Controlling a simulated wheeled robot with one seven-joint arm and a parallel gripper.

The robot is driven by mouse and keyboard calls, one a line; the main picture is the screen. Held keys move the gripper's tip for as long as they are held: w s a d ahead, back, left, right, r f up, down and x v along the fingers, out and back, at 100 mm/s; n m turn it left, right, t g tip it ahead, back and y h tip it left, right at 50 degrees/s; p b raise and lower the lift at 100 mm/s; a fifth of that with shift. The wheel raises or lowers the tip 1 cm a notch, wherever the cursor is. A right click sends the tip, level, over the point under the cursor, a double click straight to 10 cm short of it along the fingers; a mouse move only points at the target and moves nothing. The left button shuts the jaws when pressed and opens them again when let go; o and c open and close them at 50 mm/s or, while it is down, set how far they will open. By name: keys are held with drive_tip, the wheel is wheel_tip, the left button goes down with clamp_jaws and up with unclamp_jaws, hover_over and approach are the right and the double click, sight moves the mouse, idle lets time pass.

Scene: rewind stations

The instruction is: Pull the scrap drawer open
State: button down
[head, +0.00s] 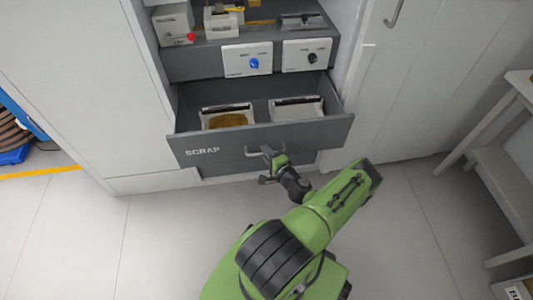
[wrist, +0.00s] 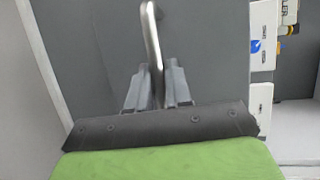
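The scrap drawer (head: 200,152) is a dark grey drawer low in the white cabinet, with "SCRAP" lettered on its front. In the head view it stands pulled out, its inside showing. Its metal bar handle (head: 300,150) is at the middle of the front; in the wrist view the handle (wrist: 151,25) runs down between my fingers. My gripper (head: 268,155) is at the handle; in the wrist view the gripper's two fingers (wrist: 157,88) lie close on both sides of the bar and appear shut on it. My palm hides the handle's lower part there.
Two white trays (head: 227,108) (head: 297,100) sit in the drawer, the left one holding something brown. Above is a shelf with a blue knob panel (head: 246,59) and a black knob panel (head: 306,55). Floor in front is clear.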

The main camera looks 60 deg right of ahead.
drive_tip(key=c, duration=1.1)
unclamp_jaws()
drive_tip(key=p+v, duration=0.4)
drive_tip(key=v, duration=1.1)
drive_tip(key=shift+s+a+r, duration=0.1)
drive_tip(key=shift+s, duration=0.25)
